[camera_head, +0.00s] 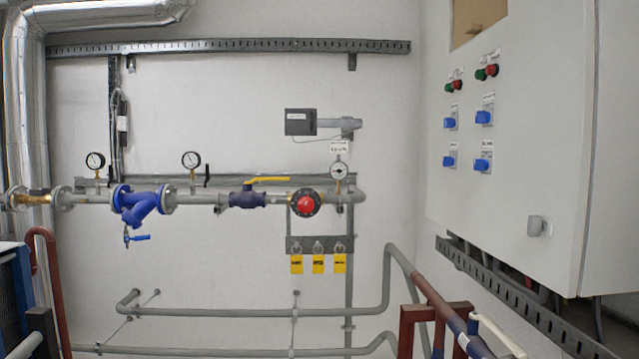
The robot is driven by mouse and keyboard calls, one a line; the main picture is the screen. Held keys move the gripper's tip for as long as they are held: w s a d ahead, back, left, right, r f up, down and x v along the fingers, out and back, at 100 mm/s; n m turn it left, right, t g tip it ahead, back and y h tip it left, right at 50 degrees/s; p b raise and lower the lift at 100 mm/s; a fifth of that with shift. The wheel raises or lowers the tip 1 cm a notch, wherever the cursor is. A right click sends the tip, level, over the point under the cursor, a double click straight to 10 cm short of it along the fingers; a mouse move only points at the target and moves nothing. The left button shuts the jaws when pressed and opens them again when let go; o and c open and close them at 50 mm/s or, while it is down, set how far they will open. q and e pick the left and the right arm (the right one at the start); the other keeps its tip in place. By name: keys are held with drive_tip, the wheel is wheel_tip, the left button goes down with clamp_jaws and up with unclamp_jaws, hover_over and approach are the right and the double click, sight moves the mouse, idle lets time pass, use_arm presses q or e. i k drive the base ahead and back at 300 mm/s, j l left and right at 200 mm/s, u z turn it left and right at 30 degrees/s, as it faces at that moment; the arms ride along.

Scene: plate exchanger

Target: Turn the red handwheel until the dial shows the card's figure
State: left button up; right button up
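The red handwheel (306,203) sits on a dark round flange on the grey horizontal pipe along the back wall. A round white dial (339,170) stands on the pipe just right of the handwheel. A small white card (340,147) with print is fixed right above the dial. The card's figure and the dial's reading are too small to make out. Neither of my grippers shows in the head view, and nothing is touching the handwheel.
A yellow-lever valve (262,185), a blue strainer (140,204) and two gauges (95,161) line the pipe to the left. Yellow tags (318,264) hang below the handwheel. A white cabinet (530,130) fills the right. Brown pipework (440,305) rises at the lower right.

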sight(306, 205)
drive_tip(key=i+j+z, duration=0.15)
drive_tip(key=i, duration=0.35)
drive_tip(key=i+j+z, duration=0.15)
drive_tip(key=i, duration=0.35)
drive_tip(key=i+j+z, duration=0.1)
drive_tip(key=i+j, duration=0.2)
drive_tip(key=i, duration=0.2)
drive_tip(key=i+j+z, duration=0.15)
drive_tip(key=i+j, duration=0.15)
drive_tip(key=i, duration=0.2)
drive_tip(key=k+l+z, duration=0.25)
drive_tip(key=k, duration=0.2)
drive_tip(key=k+l+z, duration=0.25)
drive_tip(key=k+l, duration=0.1)
drive_tip(key=k, duration=0.05)
